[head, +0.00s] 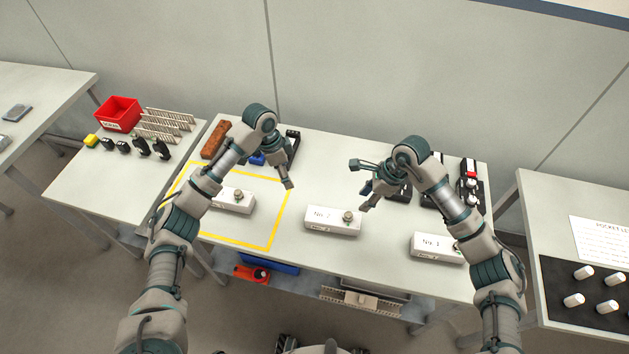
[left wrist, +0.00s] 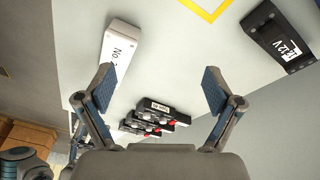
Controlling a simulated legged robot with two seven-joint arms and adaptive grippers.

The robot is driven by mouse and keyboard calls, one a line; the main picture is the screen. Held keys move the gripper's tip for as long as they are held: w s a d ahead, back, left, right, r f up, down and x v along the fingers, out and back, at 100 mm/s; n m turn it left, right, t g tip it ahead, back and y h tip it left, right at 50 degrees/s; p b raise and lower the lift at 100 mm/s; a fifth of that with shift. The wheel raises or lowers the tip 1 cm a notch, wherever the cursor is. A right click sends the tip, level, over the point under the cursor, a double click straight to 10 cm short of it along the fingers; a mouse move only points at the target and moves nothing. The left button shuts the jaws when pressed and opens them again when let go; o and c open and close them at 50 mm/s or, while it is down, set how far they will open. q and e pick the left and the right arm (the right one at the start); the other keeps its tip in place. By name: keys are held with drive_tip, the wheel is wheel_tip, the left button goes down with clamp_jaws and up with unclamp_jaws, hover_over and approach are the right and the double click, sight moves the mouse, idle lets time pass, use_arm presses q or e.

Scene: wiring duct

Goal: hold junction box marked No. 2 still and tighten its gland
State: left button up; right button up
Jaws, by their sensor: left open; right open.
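The junction box marked No. 2 (head: 325,226) lies on the middle table, a white block with a round gland (head: 348,216) on its top. My right gripper (head: 359,186) is open and empty, just behind and above that box. My left gripper (head: 287,182) is left of and behind the box, apart from it; in its wrist view (left wrist: 158,90) its fingers are spread with nothing between them. That view also shows a white box (left wrist: 118,46) beyond the left finger, its number partly hidden.
Box No. 1 (head: 427,248) stands at the right front, partly behind my right arm. Another white box (head: 232,204) lies inside the yellow outline (head: 268,247). A red bin (head: 118,114) is at the far left. A black holder (head: 469,170) is at the back right.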

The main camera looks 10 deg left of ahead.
use_arm(q)
drive_tip(key=s+d+r+m+y, duration=0.3)
drive_tip(key=s+d+r+m, duration=0.15)
drive_tip(key=d, duration=0.55)
approach(315, 213)
drive_tip(key=shift+m, duration=0.25)
wheel_tip(315, 213, down, 9)
drive_tip(key=shift+f, duration=0.8)
drive_tip(key=shift+a+f, duration=0.15)
drive_tip(key=shift+a, duration=0.05)
drive_tip(key=shift+d, duration=0.1)
drive_tip(key=c, duration=1.4)
drive_tip(key=shift+c, duration=0.2)
